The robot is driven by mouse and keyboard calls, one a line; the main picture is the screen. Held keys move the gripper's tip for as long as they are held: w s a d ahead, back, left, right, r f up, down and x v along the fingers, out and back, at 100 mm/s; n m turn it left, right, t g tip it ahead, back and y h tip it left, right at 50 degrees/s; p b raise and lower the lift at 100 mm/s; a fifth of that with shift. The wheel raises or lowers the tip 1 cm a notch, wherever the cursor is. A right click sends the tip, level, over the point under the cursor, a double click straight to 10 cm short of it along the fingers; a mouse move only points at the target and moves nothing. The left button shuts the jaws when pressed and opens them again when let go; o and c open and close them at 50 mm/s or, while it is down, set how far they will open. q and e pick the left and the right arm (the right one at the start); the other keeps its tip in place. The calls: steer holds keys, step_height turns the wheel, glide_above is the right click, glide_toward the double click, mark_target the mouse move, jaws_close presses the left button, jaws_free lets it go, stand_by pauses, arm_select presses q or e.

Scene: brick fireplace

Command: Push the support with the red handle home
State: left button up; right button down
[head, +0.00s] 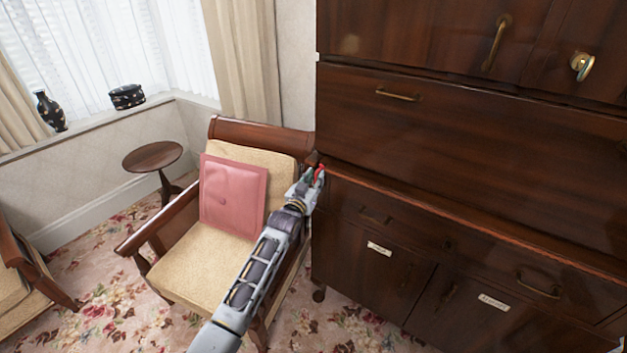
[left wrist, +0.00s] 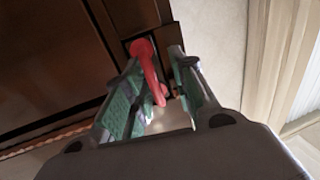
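The red handle (left wrist: 147,62) is a curved bar on a narrow dark wooden piece at the left end of the cabinet, seen in the left wrist view. In the head view the red handle (head: 319,175) shows as a small red spot beside the cabinet's left edge, just past my fingertips. My left gripper (head: 309,180) is at that edge. In the left wrist view its green-padded fingers (left wrist: 157,72) stand apart with the red handle between them, nearer the left finger. I cannot tell whether they touch. How far the support sticks out is hard to see. My right gripper is not in view.
The dark wooden cabinet (head: 470,140) with brass handles fills the right side. A wooden armchair (head: 196,265) with a pink cushion (head: 233,195) stands close to the left of it, beneath my left arm. A small round table (head: 152,156) stands farther back.

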arm_select(q)
steer(key=shift+d+r, duration=0.35)
steer(key=shift+s, duration=0.1)
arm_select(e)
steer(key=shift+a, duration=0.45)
arm_select(q)
steer(key=shift+f, duration=0.1)
